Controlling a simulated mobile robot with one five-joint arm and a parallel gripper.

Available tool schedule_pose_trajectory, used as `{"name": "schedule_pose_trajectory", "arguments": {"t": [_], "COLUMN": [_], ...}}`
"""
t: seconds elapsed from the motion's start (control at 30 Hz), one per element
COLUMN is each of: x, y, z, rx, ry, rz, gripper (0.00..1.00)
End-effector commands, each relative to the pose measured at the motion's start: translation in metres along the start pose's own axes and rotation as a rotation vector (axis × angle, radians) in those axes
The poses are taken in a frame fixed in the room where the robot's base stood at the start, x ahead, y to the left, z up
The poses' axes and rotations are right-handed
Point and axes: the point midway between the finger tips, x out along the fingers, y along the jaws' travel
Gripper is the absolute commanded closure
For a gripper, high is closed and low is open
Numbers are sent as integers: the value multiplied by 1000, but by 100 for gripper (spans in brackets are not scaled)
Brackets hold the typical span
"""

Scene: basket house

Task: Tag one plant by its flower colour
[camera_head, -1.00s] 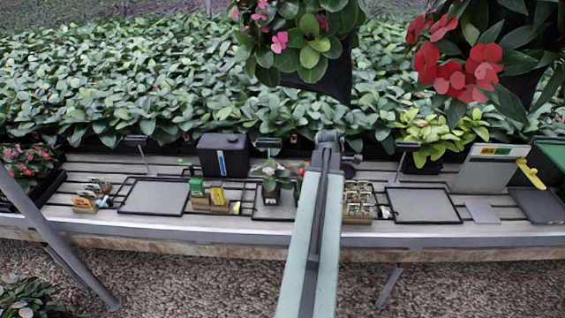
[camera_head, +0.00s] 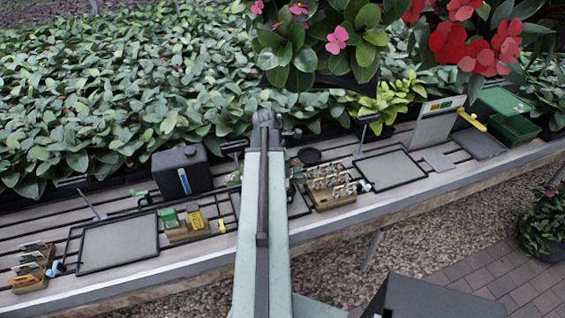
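My arm reaches over the slatted bench, and its far end with my gripper (camera_head: 267,118) points away from me; I cannot make out the fingers. A plant (camera_head: 296,171) on the bench is mostly hidden behind my arm; only some leaves show and its flower colour does not. A wooden block (camera_head: 330,185) holding several pale tags stands right of my arm. A block with green and yellow pieces (camera_head: 187,225) stands left of it. Another wooden block (camera_head: 36,268) with tags and an orange piece is at the far left.
Grey framed mats lie left (camera_head: 118,243) and right (camera_head: 391,177). A black canister (camera_head: 181,172) stands behind. A leaning board (camera_head: 437,122) and green crate (camera_head: 511,120) are at right. Hanging plants with pink flowers (camera_head: 337,40) and red flowers (camera_head: 480,55) overhang the top. Dense foliage backs the bench.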

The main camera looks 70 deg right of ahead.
Motion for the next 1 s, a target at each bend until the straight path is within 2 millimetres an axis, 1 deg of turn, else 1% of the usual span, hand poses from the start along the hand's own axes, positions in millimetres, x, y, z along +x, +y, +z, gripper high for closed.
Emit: {"name": "schedule_pose_trajectory", "arguments": {"t": [0.23,0.4,0.43,0.67,1.0], "x": [-3,-29,-29,-18,9], "y": [5,5,5,5,4], "z": [-4,5,5,2,-5], "rx": [-10,17,21,23,23], "ry": [0,0,0,0,0], "rz": [3,-5,-6,-6,-6], "gripper": [100,100,100,100,100]}}
